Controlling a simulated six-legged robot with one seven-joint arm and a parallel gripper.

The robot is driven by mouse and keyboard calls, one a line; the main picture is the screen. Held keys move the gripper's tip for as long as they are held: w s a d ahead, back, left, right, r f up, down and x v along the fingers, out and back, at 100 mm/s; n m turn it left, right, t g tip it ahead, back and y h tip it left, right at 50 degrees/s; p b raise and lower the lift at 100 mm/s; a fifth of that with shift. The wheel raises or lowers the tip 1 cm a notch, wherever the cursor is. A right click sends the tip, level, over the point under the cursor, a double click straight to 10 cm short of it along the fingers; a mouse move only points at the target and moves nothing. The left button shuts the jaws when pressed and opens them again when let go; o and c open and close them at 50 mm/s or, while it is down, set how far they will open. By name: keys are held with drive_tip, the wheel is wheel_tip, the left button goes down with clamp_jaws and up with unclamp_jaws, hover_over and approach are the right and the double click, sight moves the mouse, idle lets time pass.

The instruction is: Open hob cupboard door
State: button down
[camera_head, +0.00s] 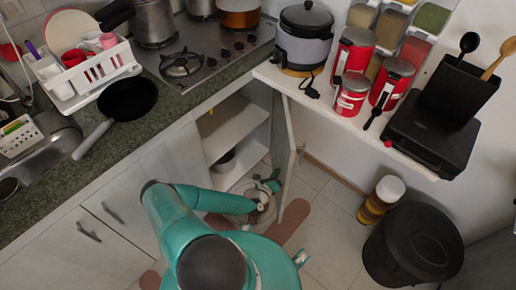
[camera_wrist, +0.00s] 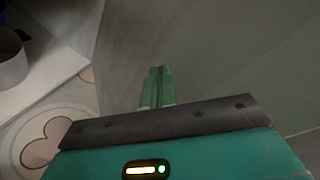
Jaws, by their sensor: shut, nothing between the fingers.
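The hob cupboard door (camera_head: 286,140) stands wide open, swung out from the counter under the hob. Its handle (camera_head: 300,154) is on the face turned right. The open cupboard (camera_head: 228,122) shows pale shelves inside. My gripper (camera_head: 268,184) is low in front of the opening, on the inner side of the door and close to it; I cannot tell whether it touches. In the wrist view my gripper's fingers (camera_wrist: 157,88) are together and empty, in front of a plain grey surface (camera_wrist: 230,50) that looks like the door's inner face.
A dark pot (camera_head: 223,160) sits in the cupboard. Tiled floor (camera_head: 325,205) is free between door and jar.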

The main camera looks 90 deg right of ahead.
drive_tip(key=shift+s+a+f, duration=0.1)
drive_tip(key=shift+s, duration=2.05)
drive_tip(key=s+d, duration=0.1)
drive_tip(key=s, duration=0.6)
drive_tip(key=shift+d, duration=0.4)
drive_tip(key=s+d, duration=0.3)
drive_tip(key=s, duration=0.3)
drive_tip(key=shift+s, duration=0.3)
idle(0.9)
drive_tip(key=shift+d, duration=0.1)
drive_tip(key=s+d, duration=0.4)
drive_tip(key=s, duration=0.2)
idle(1.3)
